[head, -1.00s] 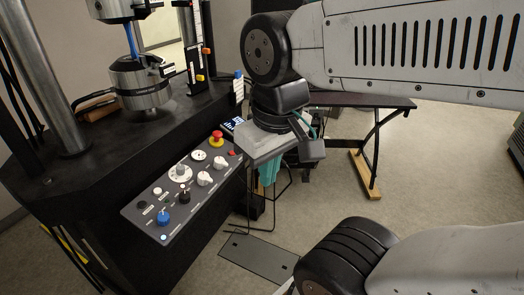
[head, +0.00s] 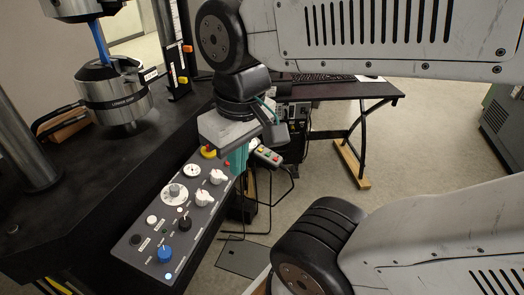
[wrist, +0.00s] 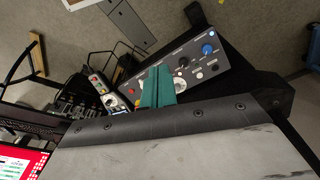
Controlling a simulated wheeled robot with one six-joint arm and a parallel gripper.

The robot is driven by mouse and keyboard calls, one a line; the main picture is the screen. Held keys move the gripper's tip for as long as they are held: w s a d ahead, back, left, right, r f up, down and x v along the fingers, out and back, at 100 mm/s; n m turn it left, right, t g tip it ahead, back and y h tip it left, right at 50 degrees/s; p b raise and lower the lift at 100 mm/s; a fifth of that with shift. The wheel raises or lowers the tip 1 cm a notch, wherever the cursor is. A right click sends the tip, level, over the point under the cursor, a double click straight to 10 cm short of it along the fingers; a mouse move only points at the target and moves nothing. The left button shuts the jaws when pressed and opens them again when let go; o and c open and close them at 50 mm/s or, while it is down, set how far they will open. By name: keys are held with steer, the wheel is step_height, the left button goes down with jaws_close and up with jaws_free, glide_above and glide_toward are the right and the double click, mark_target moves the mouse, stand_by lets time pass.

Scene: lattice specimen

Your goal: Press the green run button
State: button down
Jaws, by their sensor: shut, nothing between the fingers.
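A small grey handheld box (head: 265,155) with several small coloured buttons shows just right of my gripper in the head view. It also shows in the wrist view (wrist: 99,84), left of the fingers. My gripper (head: 236,162) has teal fingers, shut and empty, pointing down beside the upper right edge of the control panel (head: 150,225). The fingers (wrist: 157,88) overlap the panel in the wrist view. I cannot tell any contact.
The testing machine (head: 113,92) stands left. A desk (head: 330,90) stands behind. Open floor lies to the right.

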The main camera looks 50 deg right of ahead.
steer(key=w+f+m+y, duration=0.3)
steer(key=w+m+y, duration=0.15)
steer(key=w, duration=0.25)
steer(key=m+t+h, duration=0.3)
steer(key=m+t, duration=0.8)
steer(key=m, duration=1.1)
glide_above(268, 154)
steer(key=s+d, duration=0.2)
steer(key=s, duration=0.2)
step_height(268, 154, down, 16)
steer(key=shift+a, duration=0.15)
steer(key=shift+s, duration=0.1)
steer(key=shift+g, duration=0.3)
steer(key=shift+w+a+f, duration=0.15)
steer(key=shift+w+f, duration=0.2)
steer(key=shift+f, duration=1.05)
steer(key=shift+w+a+f, duration=0.15)
steer(key=shift+w+f, duration=0.2)
steer(key=shift+f, duration=1)
steer(key=shift+w+a+f, duration=0.15)
steer(key=shift+w+f, duration=0.2)
steer(key=shift+f, duration=1.05)
